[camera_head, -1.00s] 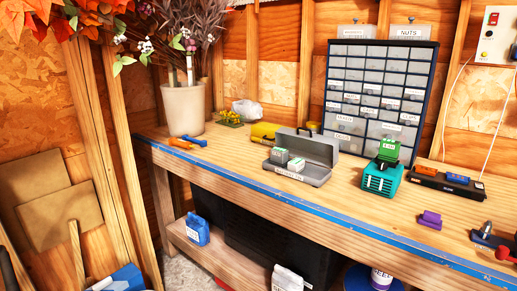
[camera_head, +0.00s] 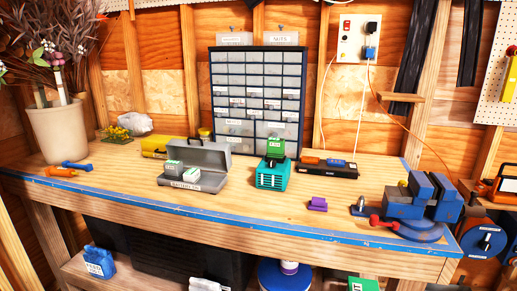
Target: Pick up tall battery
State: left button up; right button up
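A grey open case (camera_head: 192,185) with a label on its front stands on the workbench, left of centre. Two small white and green blocks, one at the left (camera_head: 174,169) and one at the right (camera_head: 191,175), sit in it; they look like batteries. A teal box (camera_head: 271,181) with a green block (camera_head: 275,152) on top stands to the right of the case. The green block may be a battery, but I cannot tell for sure. I cannot tell which of these is the tall battery. Neither of my grippers is in view.
The workbench (camera_head: 120,190) has a blue front edge. A drawer cabinet (camera_head: 259,100) stands behind. A purple object (camera_head: 317,204), a black tray (camera_head: 327,170) and a blue vise (camera_head: 420,205) are to the right. A plant pot (camera_head: 58,134) and an orange tool (camera_head: 61,172) are at the left.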

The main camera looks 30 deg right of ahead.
aim_at(276, 146)
jog(key=z, duration=1.1)
jog(key=i+j+u, duration=0.1)
jog(key=j+u, duration=0.15)
